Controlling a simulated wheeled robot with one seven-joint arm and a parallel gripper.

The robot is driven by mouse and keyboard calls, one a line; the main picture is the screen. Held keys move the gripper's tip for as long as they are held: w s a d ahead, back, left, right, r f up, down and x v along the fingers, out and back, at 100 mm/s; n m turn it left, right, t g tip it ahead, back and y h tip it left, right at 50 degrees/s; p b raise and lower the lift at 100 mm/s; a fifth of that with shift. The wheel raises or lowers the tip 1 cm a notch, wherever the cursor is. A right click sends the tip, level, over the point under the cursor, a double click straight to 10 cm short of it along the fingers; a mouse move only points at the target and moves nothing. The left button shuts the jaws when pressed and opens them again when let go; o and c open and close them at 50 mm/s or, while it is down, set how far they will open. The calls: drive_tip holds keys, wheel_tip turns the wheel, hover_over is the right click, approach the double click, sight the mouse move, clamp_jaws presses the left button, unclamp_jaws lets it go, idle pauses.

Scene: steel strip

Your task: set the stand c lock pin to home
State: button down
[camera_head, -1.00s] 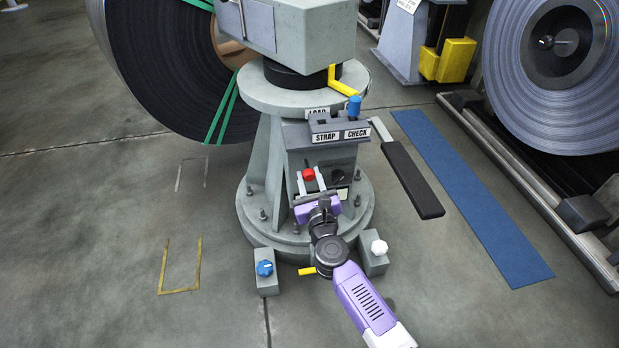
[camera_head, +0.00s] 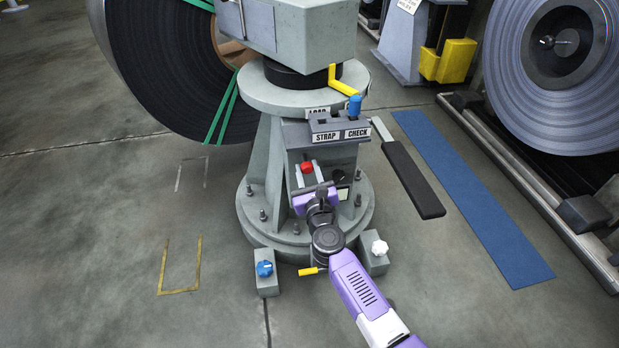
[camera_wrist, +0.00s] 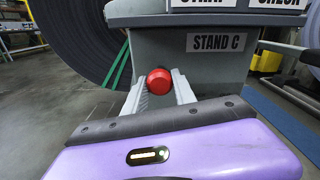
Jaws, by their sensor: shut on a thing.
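The lock pin's red knob (camera_head: 306,167) is on the front of the grey stand, below the STRAP and CHECK labels. It also shows in the wrist view (camera_wrist: 159,81), in front of the stand's face, below and left of the STAND C label (camera_wrist: 216,42). My gripper (camera_head: 307,173) reaches the stand from the front and is shut on the red knob, one finger on each side. The pin's shaft behind the knob is hidden, so I cannot tell how far it stands out.
A blue-tipped lever (camera_head: 354,106) stands in a slotted plate above. Low blocks carry a blue knob (camera_head: 264,268) and a white knob (camera_head: 379,248) beside my arm. A large dark coil (camera_head: 150,75) is behind left. A black bar (camera_head: 412,180) and blue mat (camera_head: 470,195) lie right.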

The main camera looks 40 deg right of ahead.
sight(308, 171)
drive_tip(key=shift+w+d, duration=0.4)
drive_tip(key=shift+w, duration=0.2)
drive_tip(key=c, duration=1)
unclamp_jaws()
drive_tip(key=shift+w, duration=0.1)
drive_tip(key=shift+p+v, duration=0.65)
drive_tip(key=shift+v, duration=3.25)
